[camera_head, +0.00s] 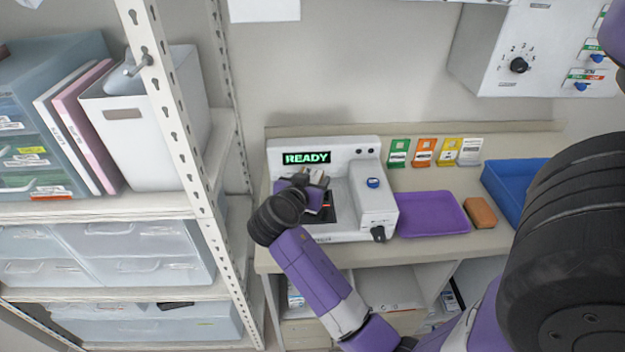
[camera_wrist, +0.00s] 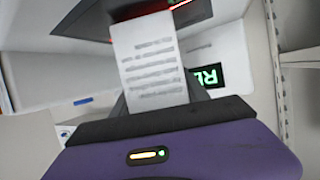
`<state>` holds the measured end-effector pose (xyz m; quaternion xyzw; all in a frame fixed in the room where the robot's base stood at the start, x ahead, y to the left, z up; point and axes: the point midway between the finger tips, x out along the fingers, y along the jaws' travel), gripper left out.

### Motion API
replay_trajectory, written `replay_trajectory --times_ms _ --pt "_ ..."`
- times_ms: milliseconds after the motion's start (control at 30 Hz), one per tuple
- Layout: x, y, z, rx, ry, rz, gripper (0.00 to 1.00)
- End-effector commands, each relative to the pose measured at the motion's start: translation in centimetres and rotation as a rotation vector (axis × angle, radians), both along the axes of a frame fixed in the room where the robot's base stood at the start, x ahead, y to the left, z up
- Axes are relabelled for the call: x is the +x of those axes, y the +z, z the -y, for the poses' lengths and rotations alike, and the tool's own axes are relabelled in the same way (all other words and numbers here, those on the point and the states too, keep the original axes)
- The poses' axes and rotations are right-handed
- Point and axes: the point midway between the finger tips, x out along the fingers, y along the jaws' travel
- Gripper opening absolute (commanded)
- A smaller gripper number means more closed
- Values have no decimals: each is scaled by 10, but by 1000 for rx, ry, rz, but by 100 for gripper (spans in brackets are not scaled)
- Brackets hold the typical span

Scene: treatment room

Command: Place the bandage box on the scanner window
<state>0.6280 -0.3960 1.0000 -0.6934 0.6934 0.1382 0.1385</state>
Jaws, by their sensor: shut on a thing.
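The scanner (camera_head: 375,203) is a white machine on the counter with a green READY display. Its dark scanner window (camera_head: 322,216) shows a red light line, and the window also shows at the top of the wrist view (camera_wrist: 95,18). My gripper (camera_head: 316,182) is over the window and partly hides it. In the head view the box is mostly hidden by my gripper.
A purple tray (camera_head: 432,215), an orange-brown block (camera_head: 481,212) and a blue bin (camera_head: 508,185) stand right of the scanner. Several coloured cards (camera_head: 425,152) stand behind. A metal shelf rack (camera_head: 190,165) with bins is close on the left. My own arm covers the lower right.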

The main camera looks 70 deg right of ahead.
Motion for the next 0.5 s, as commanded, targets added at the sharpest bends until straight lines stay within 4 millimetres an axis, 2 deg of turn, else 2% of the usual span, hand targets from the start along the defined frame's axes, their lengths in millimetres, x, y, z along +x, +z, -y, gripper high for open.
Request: replay_trajectory --times_ms 433,467,500 --pt "0 -8 0 -1 0 0 10" --pt "0 -8 0 -1 0 0 54" --pt "0 -7 0 -1 0 0 62"
